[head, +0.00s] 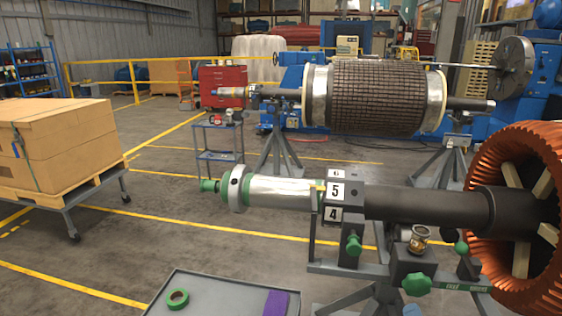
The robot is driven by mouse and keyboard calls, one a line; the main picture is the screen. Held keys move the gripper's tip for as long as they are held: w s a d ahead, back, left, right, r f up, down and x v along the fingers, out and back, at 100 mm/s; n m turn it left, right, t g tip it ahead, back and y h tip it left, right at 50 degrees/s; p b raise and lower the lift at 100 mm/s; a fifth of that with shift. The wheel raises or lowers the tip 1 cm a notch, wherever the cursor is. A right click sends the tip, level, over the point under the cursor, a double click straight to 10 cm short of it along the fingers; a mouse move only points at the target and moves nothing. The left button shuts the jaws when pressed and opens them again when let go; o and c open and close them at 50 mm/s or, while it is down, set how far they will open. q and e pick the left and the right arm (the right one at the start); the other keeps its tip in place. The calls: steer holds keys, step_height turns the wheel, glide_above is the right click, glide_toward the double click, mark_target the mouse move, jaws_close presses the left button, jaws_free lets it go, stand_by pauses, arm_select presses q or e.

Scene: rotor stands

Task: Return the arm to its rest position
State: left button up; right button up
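Neither of my grippers shows in the head view, and no part of my arms is visible. The nearest work piece is a rotor with a dark shaft (425,205) resting on a grey stand with green knobs. Its copper-coloured winding (525,222) runs out of view at the right edge. Its left end has a silver section (280,190), a grey collar and green parts. A black block marked 4, 5 and 6 (340,195) sits around the shaft.
A grey tray top (220,295) at the bottom holds a roll of green tape (177,299) and a purple item (276,303). A cart with cardboard boxes (70,155) stands left. A second rotor (375,97) stands behind. Floor between cart and tray is clear.

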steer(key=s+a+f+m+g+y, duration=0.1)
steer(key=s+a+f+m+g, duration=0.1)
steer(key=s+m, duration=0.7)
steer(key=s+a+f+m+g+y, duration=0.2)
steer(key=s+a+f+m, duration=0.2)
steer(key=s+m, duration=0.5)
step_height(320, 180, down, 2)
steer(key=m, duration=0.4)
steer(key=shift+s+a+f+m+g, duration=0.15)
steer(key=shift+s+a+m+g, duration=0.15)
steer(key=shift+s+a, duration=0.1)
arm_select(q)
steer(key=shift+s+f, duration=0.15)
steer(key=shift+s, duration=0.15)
